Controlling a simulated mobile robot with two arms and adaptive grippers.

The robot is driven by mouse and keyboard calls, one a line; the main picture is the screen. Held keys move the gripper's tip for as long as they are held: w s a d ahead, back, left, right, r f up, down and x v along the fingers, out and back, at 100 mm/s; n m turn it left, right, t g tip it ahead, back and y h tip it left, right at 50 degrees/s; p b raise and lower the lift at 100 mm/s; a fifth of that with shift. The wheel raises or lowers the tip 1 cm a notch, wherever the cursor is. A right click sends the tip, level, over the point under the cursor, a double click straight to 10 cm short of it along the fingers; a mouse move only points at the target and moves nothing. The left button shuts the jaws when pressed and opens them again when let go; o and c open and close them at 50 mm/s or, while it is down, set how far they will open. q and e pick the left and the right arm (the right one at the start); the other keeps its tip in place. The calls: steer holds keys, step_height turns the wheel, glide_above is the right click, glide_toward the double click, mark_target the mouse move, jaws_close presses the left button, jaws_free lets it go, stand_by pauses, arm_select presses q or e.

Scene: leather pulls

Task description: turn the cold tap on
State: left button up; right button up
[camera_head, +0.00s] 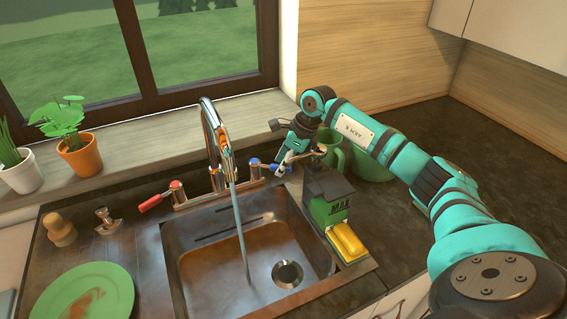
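The chrome faucet (213,135) stands behind the sink, and a stream of water (240,225) runs from its spout into the basin. The cold tap's blue lever (278,170) is on the faucet's right side and points right. The hot tap's red lever (150,203) is on its left side and points left. My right gripper (287,160) is at the outer end of the blue lever, very close to it or touching it. Its fingers are small and overlap the lever, so I cannot tell whether they are open or shut. My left gripper is out of view.
A dark green-and-black caddy (328,200) with a yellow sponge (346,241) stands right of the basin (205,285). Green crockery (368,160) is behind my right arm. Potted plants (80,155) line the sill.

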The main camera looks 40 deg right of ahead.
steer(key=v, duration=1.2)
steer(key=shift+c, duration=0.5)
